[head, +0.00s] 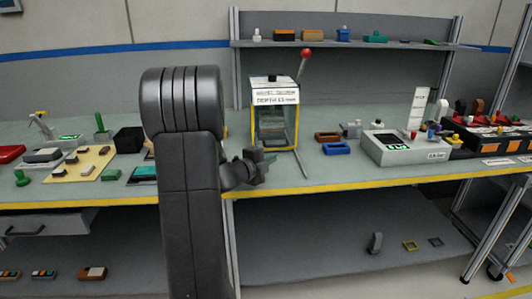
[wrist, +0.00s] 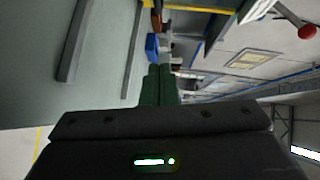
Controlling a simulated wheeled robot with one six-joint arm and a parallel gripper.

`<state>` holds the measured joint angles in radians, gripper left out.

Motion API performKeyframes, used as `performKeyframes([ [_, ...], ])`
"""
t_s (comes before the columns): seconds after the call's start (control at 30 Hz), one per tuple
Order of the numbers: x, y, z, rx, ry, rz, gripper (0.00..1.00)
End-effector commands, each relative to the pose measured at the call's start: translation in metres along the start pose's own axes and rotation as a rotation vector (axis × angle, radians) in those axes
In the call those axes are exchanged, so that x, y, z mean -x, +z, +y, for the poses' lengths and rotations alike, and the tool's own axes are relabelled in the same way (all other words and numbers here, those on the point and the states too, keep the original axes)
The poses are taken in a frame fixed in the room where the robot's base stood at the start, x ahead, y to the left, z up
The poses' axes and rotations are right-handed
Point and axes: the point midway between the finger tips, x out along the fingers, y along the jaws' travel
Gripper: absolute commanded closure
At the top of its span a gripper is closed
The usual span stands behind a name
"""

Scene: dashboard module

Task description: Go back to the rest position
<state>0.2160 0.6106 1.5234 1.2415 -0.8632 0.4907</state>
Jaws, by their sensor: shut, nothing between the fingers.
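My gripper shows in the head view (head: 269,158) near the front of the bench, just right of my dark upright arm, beside the base of the clear-walled press. In the wrist view its two green fingers (wrist: 159,85) are together with no gap, and nothing is between them. The fingers are clear of the bench objects in the wrist view. My arm link hides part of the bench behind it.
The press (head: 275,110) with a red-knobbed lever (head: 306,53) stands close behind my gripper. A beige board (head: 82,163) lies left. The bench has a yellow front edge (head: 330,187).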

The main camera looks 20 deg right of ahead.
Motion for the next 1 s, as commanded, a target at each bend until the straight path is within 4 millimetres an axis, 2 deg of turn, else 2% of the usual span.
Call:
performKeyframes([
  [0.3, 0.002, 0.0, 0.0, 0.0, 0.0, 0.0, 1.0],
  [0.47, -0.004, 0.0, 0.0, 0.0, 0.0, 0.002, 1.0],
  [0.67, -0.034, -0.001, 0.0, 0.001, 0.001, 0.004, 1.0],
  [1.0, -0.099, -0.001, 0.0, 0.0, 0.001, 0.002, 1.0],
])
